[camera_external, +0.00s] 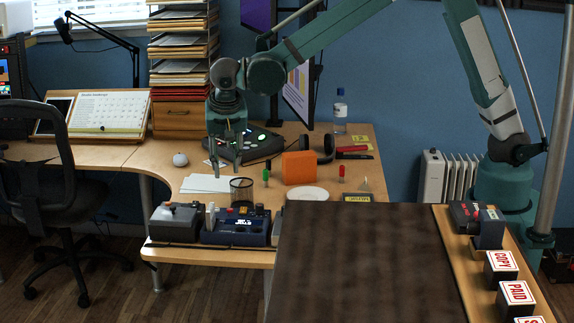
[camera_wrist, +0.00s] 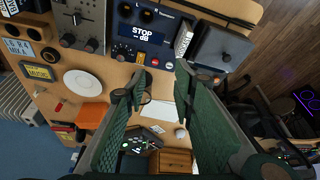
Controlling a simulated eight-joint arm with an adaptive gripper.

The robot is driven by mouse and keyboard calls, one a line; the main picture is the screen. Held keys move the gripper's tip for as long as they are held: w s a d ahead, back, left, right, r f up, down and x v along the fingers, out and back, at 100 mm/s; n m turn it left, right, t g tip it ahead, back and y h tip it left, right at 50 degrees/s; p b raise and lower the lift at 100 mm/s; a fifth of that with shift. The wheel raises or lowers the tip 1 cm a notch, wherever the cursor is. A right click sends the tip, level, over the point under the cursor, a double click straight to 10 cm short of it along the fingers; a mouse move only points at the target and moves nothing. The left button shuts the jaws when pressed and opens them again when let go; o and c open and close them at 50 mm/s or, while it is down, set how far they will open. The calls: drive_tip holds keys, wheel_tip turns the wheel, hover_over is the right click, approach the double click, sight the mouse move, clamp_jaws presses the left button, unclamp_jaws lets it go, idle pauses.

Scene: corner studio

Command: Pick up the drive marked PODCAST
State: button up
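No marking that reads PODCAST is legible in either view. Small upright pieces that may be drives stand on the desk: a green one (camera_external: 265,175), a red one (camera_external: 342,172) and a white one (camera_external: 210,215). The red piece also shows in the wrist view (camera_wrist: 59,106). My gripper (camera_external: 226,168) points down above the desk, behind and left of the dark mesh cup (camera_external: 241,191). In the wrist view my gripper (camera_wrist: 153,82) has its two fingers wide apart, with nothing held between them.
An orange block (camera_external: 299,168), a white plate (camera_external: 307,193) and white paper (camera_external: 206,184) lie on the desk. A blue device (camera_external: 238,230) with a STOP display is at the front edge. A bottle (camera_external: 340,113) stands behind. A dark brown surface fills the front.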

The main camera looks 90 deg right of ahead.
sight(210, 207)
drive_tip(key=w+f, duration=0.1)
drive_tip(key=f, duration=0.1)
drive_tip(key=w+a+f+m, duration=0.1)
drive_tip(key=w+f, duration=0.1)
drive_tip(key=w+f+m, duration=0.1)
drive_tip(key=w+f, duration=0.1)
drive_tip(key=f, duration=0.1)
drive_tip(key=shift+w+a+g+h+p, duration=0.15)
drive_tip(key=shift+a+g+h+p, duration=0.15)
drive_tip(key=shift+g+h+p, duration=0.1)
drive_tip(key=shift+w+a+f+m, duration=0.15)
drive_tip(key=shift+w+f+m, duration=0.15)
drive_tip(key=shift+f+m, duration=0.35)
drive_tip(key=shift+f, duration=0.1)
drive_tip(key=shift+f, duration=0.1)
drive_tip(key=shift+x, duration=1.2)
drive_tip(key=shift+f, duration=0.1)
drive_tip(key=shift+b+x, duration=0.7)
drive_tip(key=shift+x, duration=1.8)
drive_tip(key=shift+s, duration=0.1)
drive_tip(key=shift+c, duration=0.7)
